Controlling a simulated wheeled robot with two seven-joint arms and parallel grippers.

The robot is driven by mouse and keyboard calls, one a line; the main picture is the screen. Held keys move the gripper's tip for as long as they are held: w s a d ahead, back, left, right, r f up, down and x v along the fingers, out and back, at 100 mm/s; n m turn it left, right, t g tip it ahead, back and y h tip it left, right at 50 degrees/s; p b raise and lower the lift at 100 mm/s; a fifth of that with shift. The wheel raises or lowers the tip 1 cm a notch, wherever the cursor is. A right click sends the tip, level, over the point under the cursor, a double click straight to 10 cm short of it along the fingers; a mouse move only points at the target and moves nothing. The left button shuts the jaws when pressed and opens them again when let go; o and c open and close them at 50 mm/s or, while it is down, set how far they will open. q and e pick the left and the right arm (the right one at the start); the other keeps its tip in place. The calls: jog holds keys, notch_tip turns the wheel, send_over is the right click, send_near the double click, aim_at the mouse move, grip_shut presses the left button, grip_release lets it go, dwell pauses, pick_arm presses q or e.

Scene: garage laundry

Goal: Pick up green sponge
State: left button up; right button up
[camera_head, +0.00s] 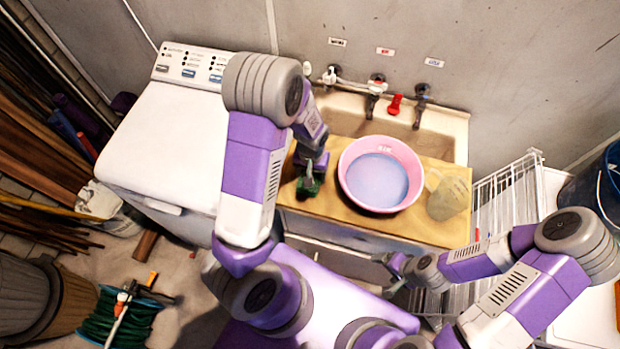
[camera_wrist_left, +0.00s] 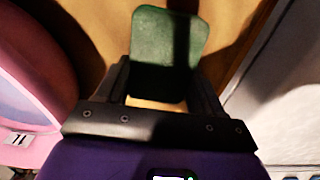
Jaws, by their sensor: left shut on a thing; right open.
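The green sponge (camera_head: 307,187) is at the left part of the wooden counter, left of the pink basin. My left gripper (camera_head: 311,176) reaches down from above and is shut on the sponge. In the left wrist view the dark green sponge (camera_wrist_left: 168,45) sits between the two black fingers of the left gripper (camera_wrist_left: 163,80) and extends past their tips. I cannot tell whether the sponge still touches the counter. My right gripper (camera_head: 396,270) is open and empty, low in front of the counter.
A sink with taps (camera_head: 375,88) is behind. A white washer (camera_head: 165,135) is left; a white wire rack (camera_head: 505,195) is right.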

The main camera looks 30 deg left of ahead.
pick_arm(q)
jog(key=shift+r, duration=0.15)
notch_tip(320, 180, up, 10)
jog(key=shift+p, duration=0.45)
